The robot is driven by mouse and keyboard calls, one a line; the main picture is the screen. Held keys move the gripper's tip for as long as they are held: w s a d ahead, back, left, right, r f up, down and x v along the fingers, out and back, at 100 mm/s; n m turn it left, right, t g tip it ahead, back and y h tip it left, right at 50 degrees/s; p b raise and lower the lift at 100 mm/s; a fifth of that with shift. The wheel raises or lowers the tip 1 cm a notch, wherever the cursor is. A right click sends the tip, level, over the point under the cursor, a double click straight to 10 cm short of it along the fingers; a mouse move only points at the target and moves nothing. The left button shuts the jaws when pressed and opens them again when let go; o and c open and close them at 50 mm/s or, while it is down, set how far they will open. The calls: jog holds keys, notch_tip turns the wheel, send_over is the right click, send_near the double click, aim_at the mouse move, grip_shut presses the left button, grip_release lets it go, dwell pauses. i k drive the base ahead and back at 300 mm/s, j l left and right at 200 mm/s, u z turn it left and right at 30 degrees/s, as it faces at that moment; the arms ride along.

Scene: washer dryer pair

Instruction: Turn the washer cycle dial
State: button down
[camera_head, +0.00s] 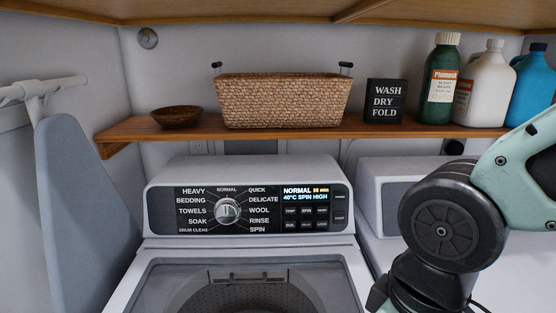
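The washer cycle dial (228,211) is a round silver knob on the dark control panel (318,218) at the back of the white washer (140,272). The lit display reads NORMAL and 40°C SPIN HIGH. The dial is unobstructed and nothing touches it. My arm reaches in from the right edge, well right of the dial. My gripper is out of the picture.
A wooden shelf (294,132) above the washer holds a bowl (177,117), a wicker basket (283,101), a sign (385,101) and bottles (440,83). An ironing board (80,210) stands at left. The dryer (385,180) is partly behind my arm. Space before the panel is clear.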

aim_at(227, 213)
jog(key=j, duration=1.6)
